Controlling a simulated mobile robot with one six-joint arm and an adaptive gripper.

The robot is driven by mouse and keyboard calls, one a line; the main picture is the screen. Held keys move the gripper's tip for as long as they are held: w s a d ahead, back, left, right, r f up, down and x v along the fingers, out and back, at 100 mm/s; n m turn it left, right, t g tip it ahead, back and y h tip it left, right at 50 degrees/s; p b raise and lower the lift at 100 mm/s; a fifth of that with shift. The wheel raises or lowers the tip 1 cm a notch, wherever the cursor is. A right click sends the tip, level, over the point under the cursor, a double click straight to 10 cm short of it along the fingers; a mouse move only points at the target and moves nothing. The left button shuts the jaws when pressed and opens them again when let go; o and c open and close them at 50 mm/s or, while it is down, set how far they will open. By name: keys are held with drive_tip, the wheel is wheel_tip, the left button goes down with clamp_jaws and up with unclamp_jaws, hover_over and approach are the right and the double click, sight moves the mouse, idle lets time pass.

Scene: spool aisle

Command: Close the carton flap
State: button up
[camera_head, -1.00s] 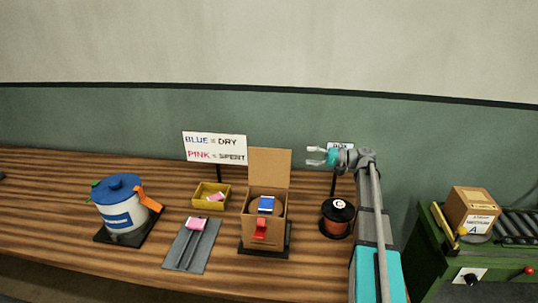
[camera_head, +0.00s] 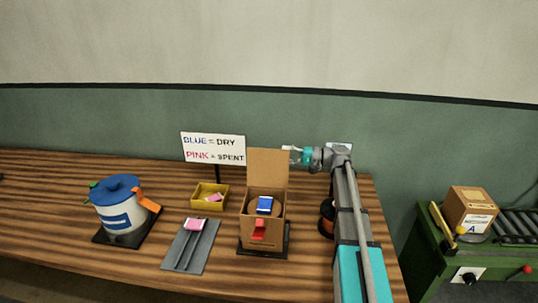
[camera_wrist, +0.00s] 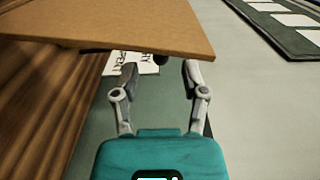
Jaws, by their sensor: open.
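The cardboard carton (camera_head: 250,232) stands on a dark base on the wooden table. Its flap (camera_head: 266,168) stands upright at the back, so the carton is open. Inside are a brown spool (camera_head: 279,206) and a blue-and-white packet (camera_head: 264,205). A red tab (camera_head: 258,229) is on the carton's front. My gripper (camera_head: 291,155) is open and empty, at the flap's upper right edge.
A blue-lidded white tub (camera_head: 117,205), a yellow bin (camera_head: 210,196) and a grey tray with a pink packet (camera_head: 190,248) stand left of the carton. A spool (camera_head: 327,218) is partly behind my arm. A sign (camera_head: 213,148) stands behind the bin.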

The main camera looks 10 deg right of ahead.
sight(270, 153)
drive_tip(key=shift+x, duration=3)
clamp_jaws()
